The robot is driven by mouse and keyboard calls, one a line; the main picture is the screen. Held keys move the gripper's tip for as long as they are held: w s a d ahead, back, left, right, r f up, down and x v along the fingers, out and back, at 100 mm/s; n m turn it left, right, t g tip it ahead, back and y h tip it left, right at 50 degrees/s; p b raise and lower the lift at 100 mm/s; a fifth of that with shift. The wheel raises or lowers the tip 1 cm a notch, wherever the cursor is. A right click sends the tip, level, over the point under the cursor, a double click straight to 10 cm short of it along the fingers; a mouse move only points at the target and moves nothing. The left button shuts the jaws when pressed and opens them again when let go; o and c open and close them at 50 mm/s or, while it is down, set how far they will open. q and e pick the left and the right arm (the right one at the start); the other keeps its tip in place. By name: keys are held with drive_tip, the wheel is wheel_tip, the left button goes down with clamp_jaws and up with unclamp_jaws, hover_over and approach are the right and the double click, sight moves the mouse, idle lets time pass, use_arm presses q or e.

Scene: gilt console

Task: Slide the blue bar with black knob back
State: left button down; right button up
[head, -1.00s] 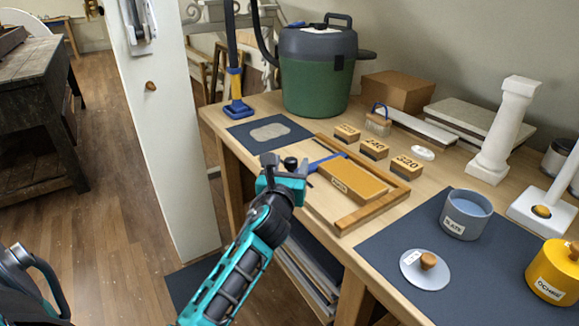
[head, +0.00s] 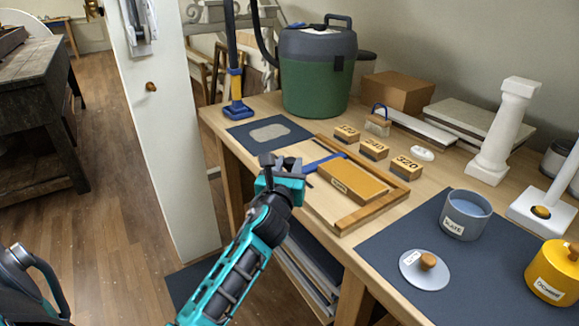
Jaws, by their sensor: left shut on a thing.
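The blue bar (head: 324,161) lies across the left part of a wooden frame (head: 375,207) on the bench, beside a tan block with a label (head: 352,182). Its near left end reaches to my left gripper (head: 281,163), at the bench's front edge. My left gripper is shut on the bar's black knob, which its fingers mostly hide. My right gripper is not in view.
Grit blocks marked 120, 240 and 320 (head: 405,167) stand behind the frame. A dark mat (head: 240,133) lies to the left, below a green vacuum (head: 317,85). A slate-labelled pot (head: 466,214) and its lid (head: 425,268) are at right.

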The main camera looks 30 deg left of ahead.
use_arm(q)
drive_tip(key=a, duration=0.1)
drive_tip(key=w+a, duration=0.1)
drive_tip(key=a+p, duration=0.1)
drive_tip(key=shift+w+a+r, duration=0.25)
drive_tip(key=shift+a, duration=0.1)
drive_tip(key=w+a, duration=0.1)
drive_tip(key=a, duration=0.3)
drive_tip(key=w+a, duration=0.1)
drive_tip(key=a, duration=0.1)
drive_tip(key=shift+w+a+f, duration=0.1)
drive_tip(key=shift+w+f, duration=0.1)
drive_tip(key=shift+w, duration=0.1)
drive_tip(key=shift+a+r, duration=0.1)
drive_tip(key=shift+a, duration=0.1)
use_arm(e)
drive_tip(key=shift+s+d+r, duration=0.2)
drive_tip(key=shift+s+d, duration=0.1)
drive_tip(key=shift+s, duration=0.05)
use_arm(q)
drive_tip(key=c, duration=1.2)
unclamp_jaws()
drive_tip(key=o, duration=0.3)
drive_tip(key=shift+w+a, duration=0.1)
drive_tip(key=shift+o, duration=0.6)
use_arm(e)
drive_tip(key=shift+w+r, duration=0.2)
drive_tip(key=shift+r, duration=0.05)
